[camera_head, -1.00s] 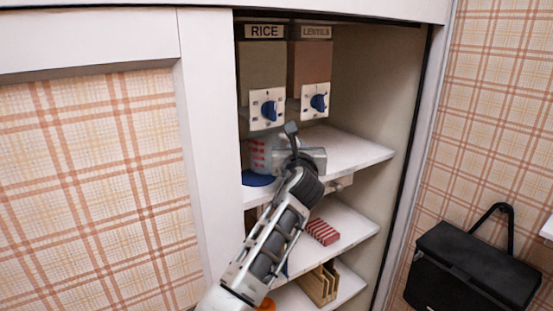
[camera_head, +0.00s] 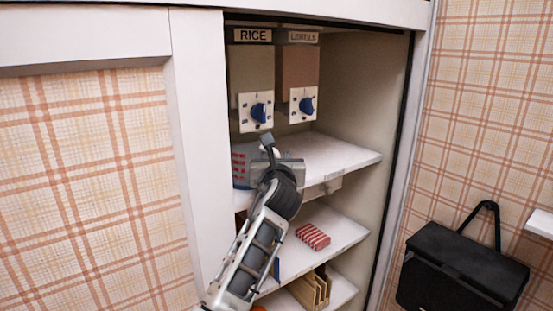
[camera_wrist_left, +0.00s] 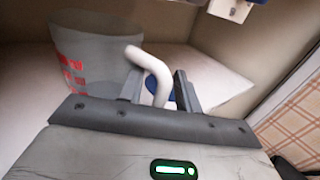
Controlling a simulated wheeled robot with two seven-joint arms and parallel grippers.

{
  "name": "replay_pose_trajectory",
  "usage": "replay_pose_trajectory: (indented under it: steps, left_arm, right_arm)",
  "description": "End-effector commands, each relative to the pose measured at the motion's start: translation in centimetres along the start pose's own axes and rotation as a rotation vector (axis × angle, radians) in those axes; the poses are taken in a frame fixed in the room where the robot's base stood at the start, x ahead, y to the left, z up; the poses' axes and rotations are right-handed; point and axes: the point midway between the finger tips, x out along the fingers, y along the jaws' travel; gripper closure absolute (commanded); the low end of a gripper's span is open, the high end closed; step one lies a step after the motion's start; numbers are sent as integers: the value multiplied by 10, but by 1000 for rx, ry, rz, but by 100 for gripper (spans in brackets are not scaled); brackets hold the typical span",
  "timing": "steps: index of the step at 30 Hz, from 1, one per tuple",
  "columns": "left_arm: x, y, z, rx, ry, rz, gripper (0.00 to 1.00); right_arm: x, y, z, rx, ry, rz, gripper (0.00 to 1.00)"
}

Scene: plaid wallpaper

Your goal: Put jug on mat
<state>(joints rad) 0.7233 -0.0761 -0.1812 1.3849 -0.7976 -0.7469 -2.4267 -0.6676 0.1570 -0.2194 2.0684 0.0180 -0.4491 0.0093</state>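The jug (camera_wrist_left: 95,55) is grey and translucent with red markings and a white handle (camera_wrist_left: 155,70). It stands upright at the left of the wrist view. In the head view its marked side (camera_head: 240,168) shows on the upper shelf, left of my left gripper (camera_head: 270,152). In the wrist view my left gripper (camera_wrist_left: 158,82) has its fingers on either side of the handle, with small gaps beside it. A patch of blue (camera_wrist_left: 172,94), seemingly the mat, shows behind the handle. I cannot tell whether the jug rests on it. My right gripper is out of view.
RICE (camera_head: 252,75) and LENTILS (camera_head: 300,68) dispensers with blue knobs hang above the shelf (camera_head: 340,152). The shelf's right part is clear. A red striped item (camera_head: 313,236) and a wooden rack (camera_head: 312,290) sit lower. A black bag (camera_head: 460,268) hangs at right.

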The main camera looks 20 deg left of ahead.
Motion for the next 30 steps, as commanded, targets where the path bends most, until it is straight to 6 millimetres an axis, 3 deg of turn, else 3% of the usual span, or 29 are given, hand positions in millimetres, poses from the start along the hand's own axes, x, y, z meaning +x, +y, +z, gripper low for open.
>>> replay_pose_trajectory:
  steps: [5,8,21,30]
  left_arm:
    - [-2,0,3,-2,-1,0,66]
    - [-13,0,3,-1,-2,0,66]
    - [-100,0,2,0,0,-1,66]
    - [-120,0,3,0,-1,0,66]
  right_arm:
    - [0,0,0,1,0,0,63]
    - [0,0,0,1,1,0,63]
    - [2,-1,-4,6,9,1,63]
    - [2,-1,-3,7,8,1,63]
